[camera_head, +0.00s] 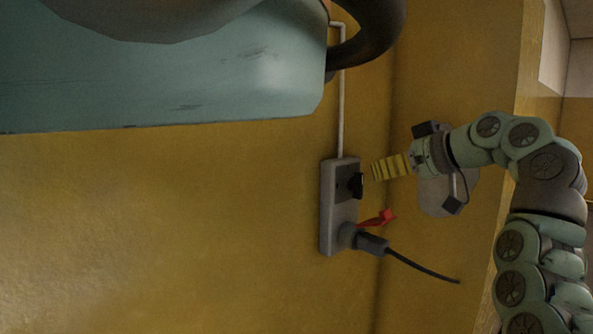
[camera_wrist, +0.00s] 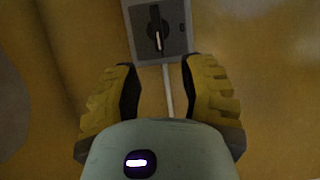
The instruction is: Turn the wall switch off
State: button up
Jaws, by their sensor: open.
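The wall switch is a grey box (camera_head: 327,215) on the yellow wall, with a black rotary knob (camera_head: 356,184) on its dark face plate. In the wrist view the knob (camera_wrist: 155,25) stands at the top centre, and its white mark points down the picture. My gripper (camera_head: 377,169) has yellow ribbed fingers and is close to the knob, just to its right in the head view. In the wrist view my gripper (camera_wrist: 158,68) is open and empty. Its fingertips lie below the knob, one to each side, apart from it.
A dark plug (camera_head: 371,242) with a black cable (camera_head: 425,270) sits at the lower end of the box, beside a red part (camera_head: 378,218). A pale conduit (camera_head: 341,100) runs up from the box. A large teal machine body (camera_head: 180,75) overhangs at upper left.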

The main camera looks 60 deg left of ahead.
aim_at(363, 175)
jog(key=p+x, duration=0.6)
jog(key=shift+s+a+r, duration=0.1)
jog(key=shift+a+r, duration=0.15)
jog(key=shift+a, duration=0.05)
jog(key=shift+a+f+p, duration=0.4)
jog(key=shift+f, duration=0.1)
grip_shut()
